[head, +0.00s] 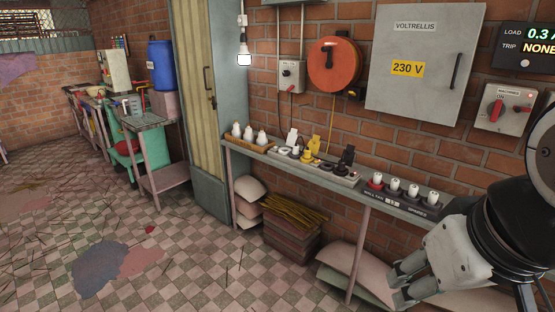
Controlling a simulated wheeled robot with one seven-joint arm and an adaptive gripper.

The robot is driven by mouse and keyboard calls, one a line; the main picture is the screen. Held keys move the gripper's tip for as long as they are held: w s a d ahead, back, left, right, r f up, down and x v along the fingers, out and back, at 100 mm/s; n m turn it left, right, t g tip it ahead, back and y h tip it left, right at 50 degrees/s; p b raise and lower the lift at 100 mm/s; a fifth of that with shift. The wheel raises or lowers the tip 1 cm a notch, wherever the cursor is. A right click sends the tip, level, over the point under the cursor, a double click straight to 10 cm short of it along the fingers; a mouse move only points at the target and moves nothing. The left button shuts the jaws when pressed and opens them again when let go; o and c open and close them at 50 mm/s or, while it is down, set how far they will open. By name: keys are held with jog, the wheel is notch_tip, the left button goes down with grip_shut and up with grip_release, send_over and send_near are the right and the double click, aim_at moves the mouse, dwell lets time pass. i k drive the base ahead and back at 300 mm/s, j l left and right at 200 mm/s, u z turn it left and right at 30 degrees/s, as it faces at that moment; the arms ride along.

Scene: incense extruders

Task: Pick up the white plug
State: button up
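What looks like the white plug (291,138) stands on the wall shelf, at the left end of a grey strip (338,177). A yellow plug (314,145) and a black plug (347,155) stand to its right along the strip. The plug is small in view, so its prongs and seating cannot be made out. My gripper (396,288) is at the lower right, in front of the shelf and well to the right of the white plug. Its fingers are apart and nothing shows between them.
White bulbs (249,134) stand in a tray left of the plugs. White cylinders (395,185) stand on a dark block to the right. An orange reel (333,64) and a grey cabinet (425,60) hang above. Sacks (250,188) lie below. The checkered floor (200,255) is mostly open.

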aim_at(296, 151)
jog(key=i, duration=0.9)
jog(key=i+j+z, duration=0.25)
jog(key=i+j, duration=0.35)
jog(key=i+j+z, duration=0.25)
jog(key=i+j, duration=0.25)
jog(key=j, duration=0.15)
jog(key=i+j+z, duration=0.15)
jog(key=j, duration=0.25)
jog(key=i+j+z, duration=0.1)
jog(key=i+j, duration=0.25)
jog(key=i+j+z, duration=0.15)
jog(key=j, duration=0.3)
